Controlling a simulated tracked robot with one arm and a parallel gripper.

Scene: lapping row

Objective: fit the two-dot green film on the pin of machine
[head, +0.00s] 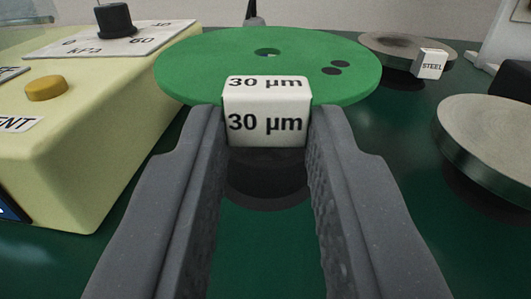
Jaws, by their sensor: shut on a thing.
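The two-dot green film (200,72) is a flat green disc with a small centre hole and two dark dots at its right side. A white block tab (266,112) on its near edge reads "30 µm". My gripper (265,130) is shut on this tab, one finger on each side, and holds the disc roughly level above the dark green surface. A dark round shape shows below the tab, between the fingers. A dark upright tip (255,12) shows behind the disc's far edge; I cannot tell whether it is the machine's pin.
A pale yellow control box (100,150) with a black knob (115,20), a kPa scale and an orange button (46,88) stands close on the left. A grey disc with a tab marked "STEEL" (430,64) lies at the back right. Another thick grey disc (490,125) is at the right.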

